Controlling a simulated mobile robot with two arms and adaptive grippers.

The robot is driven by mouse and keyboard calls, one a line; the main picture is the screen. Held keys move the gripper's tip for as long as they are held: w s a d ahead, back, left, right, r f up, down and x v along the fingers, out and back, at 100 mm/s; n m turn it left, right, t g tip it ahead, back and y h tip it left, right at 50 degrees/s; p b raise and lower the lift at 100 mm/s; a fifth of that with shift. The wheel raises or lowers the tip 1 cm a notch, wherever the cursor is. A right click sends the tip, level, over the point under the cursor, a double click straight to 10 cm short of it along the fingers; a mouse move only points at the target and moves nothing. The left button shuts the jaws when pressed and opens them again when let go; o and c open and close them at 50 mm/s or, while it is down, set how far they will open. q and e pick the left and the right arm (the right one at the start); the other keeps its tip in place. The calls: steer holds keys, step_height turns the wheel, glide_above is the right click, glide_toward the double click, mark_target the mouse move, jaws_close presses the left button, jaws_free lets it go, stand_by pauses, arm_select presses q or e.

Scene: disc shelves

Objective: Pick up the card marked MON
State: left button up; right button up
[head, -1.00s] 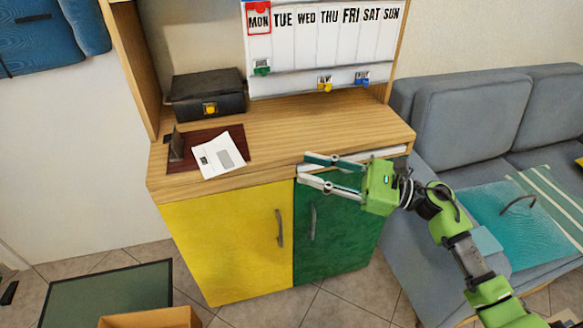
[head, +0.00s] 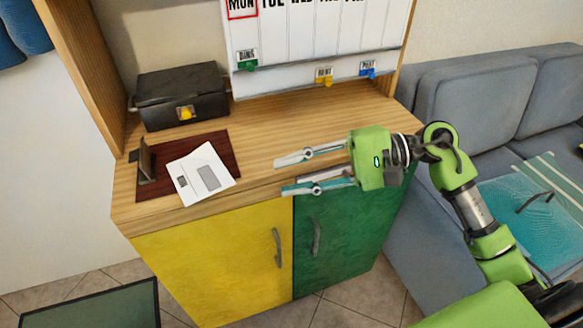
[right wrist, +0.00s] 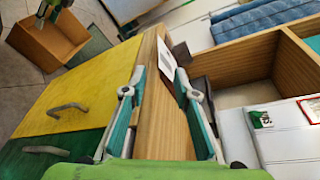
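The red-framed MON panel (head: 242,8) is at the upper left of the white week board (head: 300,45), cut by the head view's top edge. A red-framed corner, likely the same panel, shows at the right edge of the right wrist view (right wrist: 310,106). My right gripper (head: 284,176) is open and empty by the cabinet's front edge, below and in front of the board. Its spread fingers also show in the right wrist view (right wrist: 160,76). A green part of my left arm shows at that view's top left; its finger state is unclear.
A black box (head: 182,95) stands on the wooden cabinet top (head: 290,120). A white sheet (head: 201,173) lies on a dark red mat (head: 222,146) beside a small dark stand (head: 146,160). Green, yellow and blue tagged clips sit low on the board. A grey sofa (head: 480,95) is at right.

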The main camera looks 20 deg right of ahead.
mark_target(206, 195)
steer(key=shift+w, duration=0.1)
steer(key=p+x, duration=0.1)
steer(key=x, duration=1.3)
steer(key=shift+p, duration=0.4)
arm_select(q)
step_height(206, 195, down, 6)
steer(key=s, duration=0.1)
steer(key=shift+s, duration=0.3)
steer(key=shift+a+f, duration=0.1)
arm_select(e)
jaws_close()
